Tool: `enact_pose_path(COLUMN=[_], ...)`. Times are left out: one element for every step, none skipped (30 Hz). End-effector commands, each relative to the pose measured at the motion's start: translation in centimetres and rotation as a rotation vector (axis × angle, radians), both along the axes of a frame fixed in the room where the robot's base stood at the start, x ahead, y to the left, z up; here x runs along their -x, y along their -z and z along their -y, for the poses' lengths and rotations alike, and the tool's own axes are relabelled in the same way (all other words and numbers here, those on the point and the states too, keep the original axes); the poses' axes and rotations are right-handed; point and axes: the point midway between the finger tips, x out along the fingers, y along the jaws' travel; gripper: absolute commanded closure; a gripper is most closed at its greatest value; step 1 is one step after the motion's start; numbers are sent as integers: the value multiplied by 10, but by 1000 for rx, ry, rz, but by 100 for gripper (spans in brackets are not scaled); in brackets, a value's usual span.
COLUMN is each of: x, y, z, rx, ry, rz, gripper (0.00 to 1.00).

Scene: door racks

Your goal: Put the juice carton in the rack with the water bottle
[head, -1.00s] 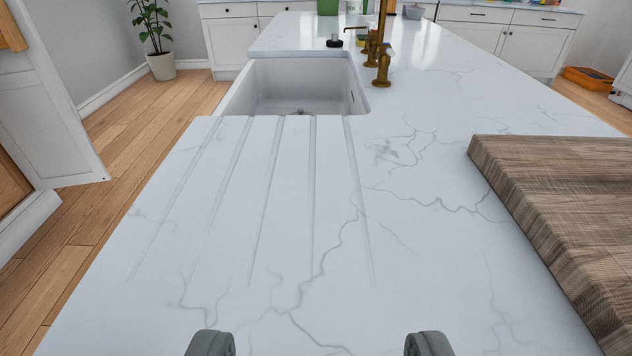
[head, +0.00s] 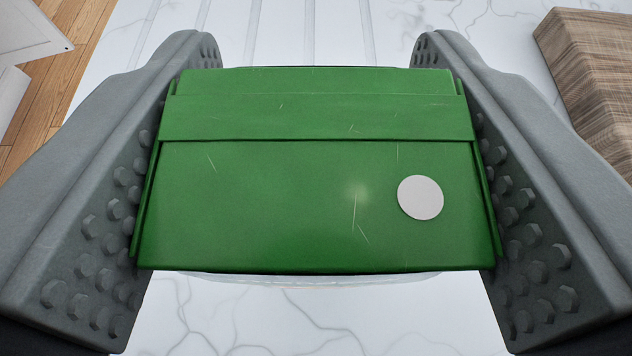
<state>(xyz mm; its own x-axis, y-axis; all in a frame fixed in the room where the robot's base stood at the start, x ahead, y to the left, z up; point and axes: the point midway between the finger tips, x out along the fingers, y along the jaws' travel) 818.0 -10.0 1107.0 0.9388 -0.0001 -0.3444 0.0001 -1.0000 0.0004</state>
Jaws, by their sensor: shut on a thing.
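My gripper (head: 318,165) is shut on a green carton (head: 290,205), which I take to be the juice carton. I look down on its green top, which has a raised fold across it and a round white spot on the right. The two grey studded fingers press on its left and right sides. The carton's lower part is mostly hidden beneath the top. I cannot tell whether it touches the counter. No water bottle or rack can be made out in this view.
A white marbled counter (head: 480,30) with drain grooves lies below and beyond the carton. A thick wooden board (head: 590,80) is at the right. Wood floor (head: 52,95) and a white door panel (head: 25,40) show at the left.

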Motion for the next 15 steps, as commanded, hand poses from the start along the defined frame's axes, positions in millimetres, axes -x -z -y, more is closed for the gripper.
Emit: enact_pose_path(x=[0, 0, 0, 0, 0, 0, 0, 0, 0, 0, 0, 0, 0, 0, 0], y=[5, 7, 9, 10, 12, 14, 17, 20, 25, 29, 33, 38, 42, 45, 47], z=[0, 0, 0, 0, 0, 0, 0, 0, 0, 0, 0, 0, 0, 0, 0], rx=[-1, -1, -1, -2, -1, -1, -1, -1, 0, -1, -2, -1, -2, -1, -1], ry=[0, 0, 0, 1, 0, 0, 0, 0, 0, 0, 0, -1, 0, 0, 0], rz=[0, 1, 1, 1, 1, 1, 0, 0, 0, 0, -1, -1, 0, 0, 0], gripper=[100, 100, 100, 100, 100, 100, 100, 100, 100, 100, 100, 100, 100, 100, 100])
